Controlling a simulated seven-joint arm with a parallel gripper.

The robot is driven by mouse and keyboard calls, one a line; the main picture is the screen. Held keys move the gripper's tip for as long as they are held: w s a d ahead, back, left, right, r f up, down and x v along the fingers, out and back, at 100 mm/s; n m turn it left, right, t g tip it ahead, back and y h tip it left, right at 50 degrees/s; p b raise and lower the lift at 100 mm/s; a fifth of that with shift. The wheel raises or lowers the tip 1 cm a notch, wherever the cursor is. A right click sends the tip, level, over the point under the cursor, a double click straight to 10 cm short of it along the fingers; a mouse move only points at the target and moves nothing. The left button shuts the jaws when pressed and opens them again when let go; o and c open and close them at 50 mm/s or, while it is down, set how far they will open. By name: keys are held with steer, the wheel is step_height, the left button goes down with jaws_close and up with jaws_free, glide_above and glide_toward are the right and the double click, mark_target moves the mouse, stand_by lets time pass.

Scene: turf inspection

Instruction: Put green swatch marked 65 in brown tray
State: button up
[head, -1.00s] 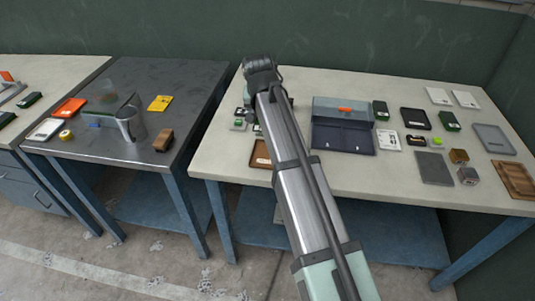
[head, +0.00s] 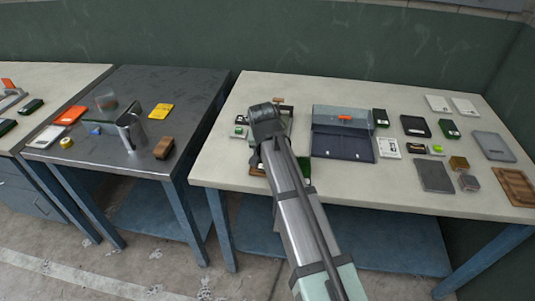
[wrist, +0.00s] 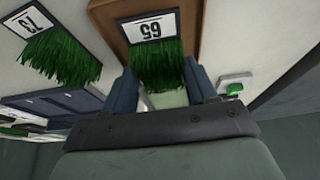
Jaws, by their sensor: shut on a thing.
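The green swatch marked 65 (wrist: 160,58), with shaggy green turf and a white label, is between the fingers of my gripper (wrist: 162,88) in the wrist view. My gripper is shut on it. The brown tray (wrist: 118,14) shows directly behind the swatch, its rim visible on both sides; I cannot tell whether they touch. In the head view, only a bit of the brown tray (head: 256,169) shows beside my arm, which hides the held swatch.
A small white-and-green item (wrist: 234,88) lies near the tray. Several boxes, a grey plate (head: 434,175) and a wooden tray (head: 515,187) occupy the table's right side.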

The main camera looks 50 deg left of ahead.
steer(key=shift+f, duration=0.7)
steer(key=shift+f, duration=0.15)
steer(key=o, duration=0.8)
steer(key=v, duration=1.2)
